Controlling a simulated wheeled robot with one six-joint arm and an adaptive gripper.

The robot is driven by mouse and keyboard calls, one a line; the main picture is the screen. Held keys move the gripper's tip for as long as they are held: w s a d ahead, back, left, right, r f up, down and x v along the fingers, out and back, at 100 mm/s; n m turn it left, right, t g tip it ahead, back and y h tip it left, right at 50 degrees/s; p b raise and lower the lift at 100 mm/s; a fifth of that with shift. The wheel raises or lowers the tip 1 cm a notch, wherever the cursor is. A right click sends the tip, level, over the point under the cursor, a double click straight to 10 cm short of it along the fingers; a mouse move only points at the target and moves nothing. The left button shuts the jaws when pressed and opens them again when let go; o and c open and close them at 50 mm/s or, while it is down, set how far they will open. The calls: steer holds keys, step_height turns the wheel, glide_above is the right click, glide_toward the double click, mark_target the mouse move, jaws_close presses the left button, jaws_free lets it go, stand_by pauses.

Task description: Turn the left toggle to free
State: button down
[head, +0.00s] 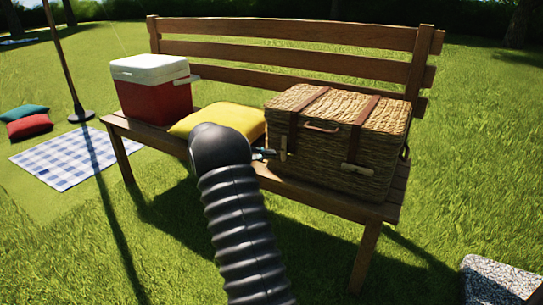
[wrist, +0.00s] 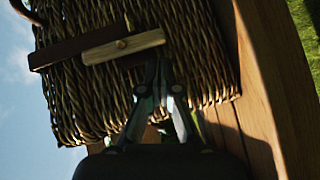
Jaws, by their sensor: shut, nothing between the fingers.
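A wicker basket (head: 330,127) stands on the bench with two brown leather straps down its front. The left toggle (head: 283,148) is a pale wooden bar standing upright, in line with its strap. In the wrist view, which is turned sideways, the left toggle (wrist: 124,46) lies along the dark strap (wrist: 62,51), with a round pin at its middle. The right toggle (head: 357,169) lies crosswise. My gripper (head: 270,153) is shut and empty just left of the left toggle. In the wrist view its fingertips (wrist: 161,65) are close to the toggle's lower end; I cannot tell whether they touch.
A yellow cushion (head: 226,119) and a red cooler with a white lid (head: 155,94) sit left of the basket on the wooden bench (head: 335,198). The basket's carry handle (head: 322,127) is between the straps. Open grass lies in front.

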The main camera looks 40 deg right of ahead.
steer(key=w+f+v, duration=0.2)
steer(key=v, duration=0.9)
steer(key=shift+p, duration=0.45)
steer(key=shift+w+a, duration=0.1)
